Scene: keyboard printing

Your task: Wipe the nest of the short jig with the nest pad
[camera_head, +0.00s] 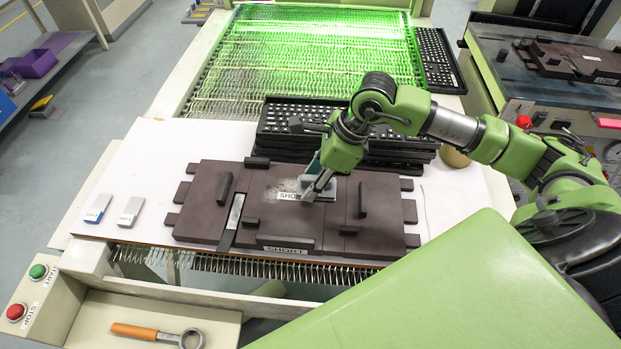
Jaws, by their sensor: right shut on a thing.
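The short jig (390,242) is a dark brown plate with blocks and side tabs, lying flat on the white table. My right gripper (318,190) is low over the middle of the jig, at the right side of the patch. It is shut on the nest pad, which is mostly hidden by the fingers; I cannot tell whether it touches the jig. My left gripper is not in view.
Two small pads, one blue-edged (98,208) and one grey (131,211), lie left of the jig. A green-lit conveyor (310,50) is beyond. An orange-handled tool (135,331) lies in front.

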